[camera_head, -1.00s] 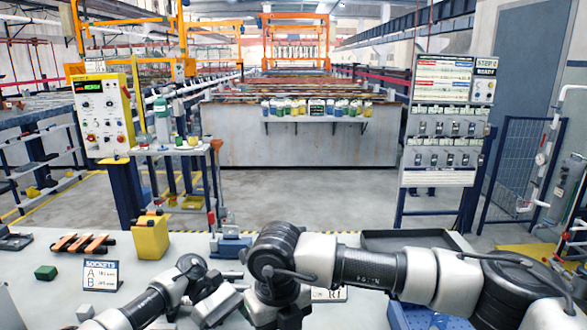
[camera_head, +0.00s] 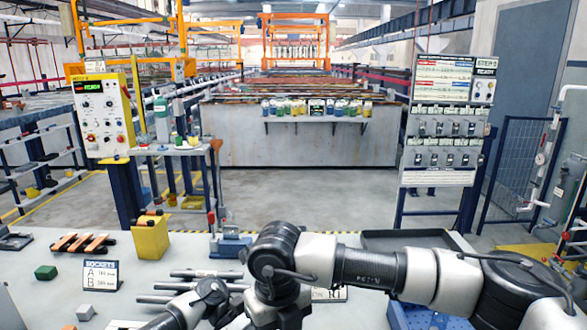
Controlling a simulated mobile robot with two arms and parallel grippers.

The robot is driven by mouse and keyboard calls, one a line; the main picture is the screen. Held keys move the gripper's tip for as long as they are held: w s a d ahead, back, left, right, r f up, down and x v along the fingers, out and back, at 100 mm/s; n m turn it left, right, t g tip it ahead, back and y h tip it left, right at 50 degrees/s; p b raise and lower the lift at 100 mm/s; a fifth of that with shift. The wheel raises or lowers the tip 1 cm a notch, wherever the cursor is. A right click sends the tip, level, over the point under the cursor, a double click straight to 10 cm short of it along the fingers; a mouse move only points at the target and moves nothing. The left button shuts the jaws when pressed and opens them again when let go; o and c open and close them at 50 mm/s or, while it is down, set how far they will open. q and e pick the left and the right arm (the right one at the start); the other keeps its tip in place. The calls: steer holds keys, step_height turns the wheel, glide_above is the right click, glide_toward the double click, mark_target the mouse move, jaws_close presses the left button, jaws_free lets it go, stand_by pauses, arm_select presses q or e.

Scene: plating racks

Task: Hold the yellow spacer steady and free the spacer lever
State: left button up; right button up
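The yellow spacer (camera_head: 151,240) stands upright on the table at the left of the middle, with small dark and red parts on its top. I cannot tell which of these is the spacer lever. Nothing of mine touches the spacer. My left arm bends at the bottom edge, to the right of and nearer than the spacer, and its gripper is out of view. My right arm comes in from the right and bends down near the middle; its gripper is also out of view.
Metal rods (camera_head: 192,286) lie right of the sockets sign (camera_head: 101,276). A blue fixture with a red-tipped lever (camera_head: 230,246) stands behind them. A green block (camera_head: 46,272), a grey cube (camera_head: 85,312) and a wooden rack (camera_head: 84,243) are at left. A dark tray (camera_head: 410,238) lies behind my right arm.

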arm_select(q)
steer(key=c, duration=0.4)
stand_by(0.5)
jaws_close()
stand_by(0.4)
stand_by(1.0)
